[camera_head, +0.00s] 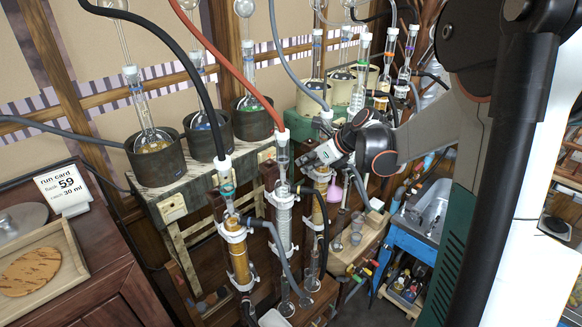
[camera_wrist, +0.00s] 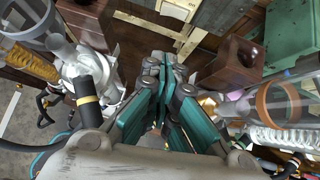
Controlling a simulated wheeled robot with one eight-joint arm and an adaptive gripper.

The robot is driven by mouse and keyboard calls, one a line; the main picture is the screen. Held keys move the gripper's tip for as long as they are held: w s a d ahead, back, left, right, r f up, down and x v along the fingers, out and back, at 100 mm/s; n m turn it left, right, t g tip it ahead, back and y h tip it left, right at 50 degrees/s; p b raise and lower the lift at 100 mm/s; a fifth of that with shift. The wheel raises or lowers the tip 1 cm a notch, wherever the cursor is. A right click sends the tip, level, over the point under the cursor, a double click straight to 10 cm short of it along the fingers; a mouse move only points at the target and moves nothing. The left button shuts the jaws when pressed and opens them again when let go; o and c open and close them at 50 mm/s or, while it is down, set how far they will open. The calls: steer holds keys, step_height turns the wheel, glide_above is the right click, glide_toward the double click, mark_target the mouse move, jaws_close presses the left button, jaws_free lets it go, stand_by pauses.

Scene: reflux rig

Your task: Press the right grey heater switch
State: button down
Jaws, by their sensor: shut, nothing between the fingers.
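My gripper (camera_head: 308,161) reaches in from the right in the head view, among the upright glass columns. Its teal fingers are shut and empty in the wrist view (camera_wrist: 166,65). A pale switch box (camera_head: 266,154) sits on the front edge of the grey heater bench, left of my gripper and apart from it. A second pale box (camera_head: 172,208) is at the bench's left end. In the wrist view a pale box (camera_wrist: 178,9) shows at the top, beyond the fingertips. The switch faces are too small to read. Three dark grey heaters (camera_head: 157,160) stand on the bench.
Glass condensers (camera_head: 283,205) on brown posts stand close to my gripper, with hoses around them. A red hose (camera_head: 232,70) and a black hose (camera_head: 185,65) hang across the bench. A green heater stand (camera_head: 306,103) is behind. A run card (camera_head: 62,188) is at left.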

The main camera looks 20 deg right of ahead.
steer(key=w+a+r+b+x, duration=0.1)
steer(key=r+x, duration=0.1)
steer(key=x, duration=1)
steer(key=shift+w, duration=0.45)
